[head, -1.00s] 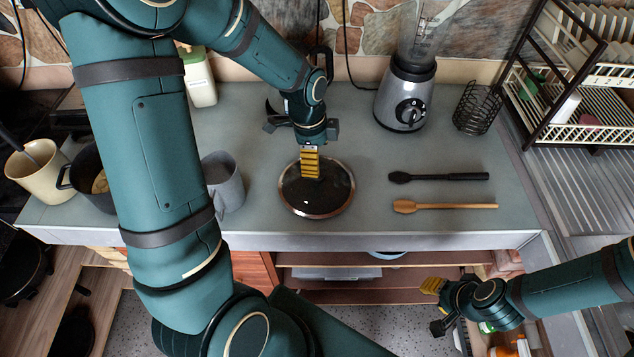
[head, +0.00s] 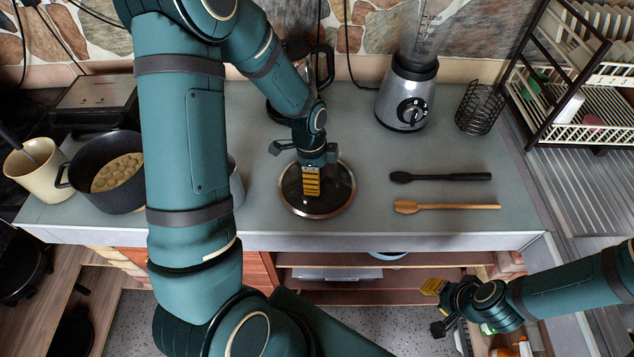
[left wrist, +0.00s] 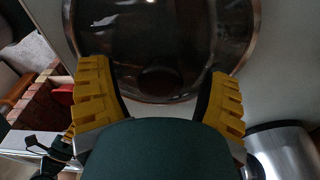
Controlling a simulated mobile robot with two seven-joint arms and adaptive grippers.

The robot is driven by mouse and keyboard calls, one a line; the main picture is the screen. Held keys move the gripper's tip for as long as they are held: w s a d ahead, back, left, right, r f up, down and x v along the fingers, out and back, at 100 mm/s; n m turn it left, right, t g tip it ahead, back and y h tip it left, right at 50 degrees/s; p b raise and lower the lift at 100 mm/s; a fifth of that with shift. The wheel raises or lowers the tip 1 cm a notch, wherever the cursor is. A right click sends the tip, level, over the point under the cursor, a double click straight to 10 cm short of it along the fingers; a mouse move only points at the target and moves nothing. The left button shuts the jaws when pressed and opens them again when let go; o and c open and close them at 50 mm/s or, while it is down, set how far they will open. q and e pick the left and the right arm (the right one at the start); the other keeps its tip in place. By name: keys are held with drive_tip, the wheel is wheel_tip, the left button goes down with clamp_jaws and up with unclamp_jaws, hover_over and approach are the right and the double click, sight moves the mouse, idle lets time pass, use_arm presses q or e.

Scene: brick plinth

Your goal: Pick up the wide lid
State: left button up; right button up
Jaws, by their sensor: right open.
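The wide lid (head: 333,207) is a round dark glass disc with a steel rim, lying on the grey counter near its front edge. My right gripper (head: 437,307) is open and empty, low in front of the counter.
A black pot (head: 117,175) and a cream mug (head: 37,172) stand left; my left arm mostly hides a grey mug. A blender (head: 407,95), wire basket (head: 479,108), black spoon (head: 442,177) and wooden spoon (head: 447,207) are right. Counter around the spoons is clear.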

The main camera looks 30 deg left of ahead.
use_arm(q)
clamp_jaws()
